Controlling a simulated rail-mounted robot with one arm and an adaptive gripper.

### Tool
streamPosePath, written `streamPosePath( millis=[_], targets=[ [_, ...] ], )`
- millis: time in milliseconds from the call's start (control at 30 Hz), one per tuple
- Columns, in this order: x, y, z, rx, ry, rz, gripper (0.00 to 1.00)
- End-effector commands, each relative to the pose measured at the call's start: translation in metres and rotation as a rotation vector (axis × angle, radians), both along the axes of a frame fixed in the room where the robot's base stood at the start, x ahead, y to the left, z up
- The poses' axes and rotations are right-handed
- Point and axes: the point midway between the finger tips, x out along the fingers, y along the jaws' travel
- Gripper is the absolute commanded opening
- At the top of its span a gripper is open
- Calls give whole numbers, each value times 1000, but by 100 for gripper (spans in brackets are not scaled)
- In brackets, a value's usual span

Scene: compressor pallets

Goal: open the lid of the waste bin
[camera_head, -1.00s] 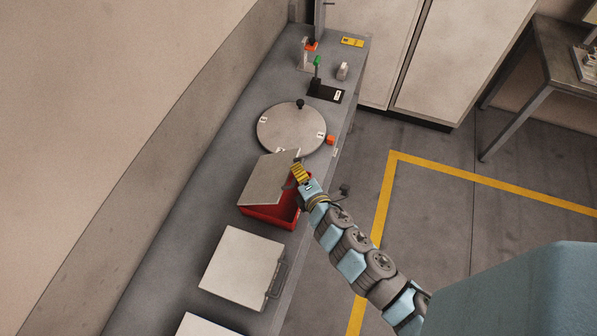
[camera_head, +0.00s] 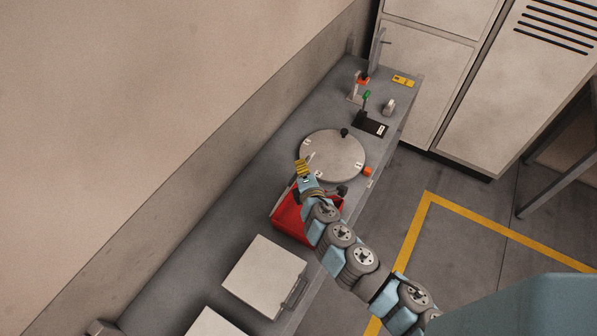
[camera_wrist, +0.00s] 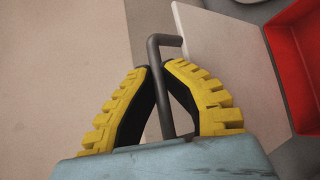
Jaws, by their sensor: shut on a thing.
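The waste bin is a red open box (camera_head: 290,218) on the long bench in the head view, partly hidden by my arm. Its red wall and inside also show at the right of the wrist view (camera_wrist: 300,62). The pale lid (camera_wrist: 215,75) stands raised from the bin; in the head view it is nearly edge-on and mostly hidden behind my gripper (camera_head: 302,168). In the wrist view my yellow-padded gripper (camera_wrist: 158,78) is shut on the lid's dark bent bar handle (camera_wrist: 163,95).
A round grey disc with a black knob (camera_head: 333,154) lies just behind the bin. A pale case with a handle (camera_head: 264,277) lies in front. A black stand (camera_head: 371,124) and small items are at the far end. The wall runs close along the bench's left.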

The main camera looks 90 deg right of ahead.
Motion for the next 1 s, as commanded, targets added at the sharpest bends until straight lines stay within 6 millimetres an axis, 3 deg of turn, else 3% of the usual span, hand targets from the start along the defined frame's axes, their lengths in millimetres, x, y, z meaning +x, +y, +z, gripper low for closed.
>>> streamPosePath(
  millis=[400, 500, 533, 1000],
  targets=[
    [-1, -1, -1, 3, -1, -3, 0],
    [-1, -1, -1, 3, -1, -3, 34],
    [-1, -1, -1, 3, -1, -3, 39],
    [-4, 9, 2, 3, -3, -2, 39]
  ],
)
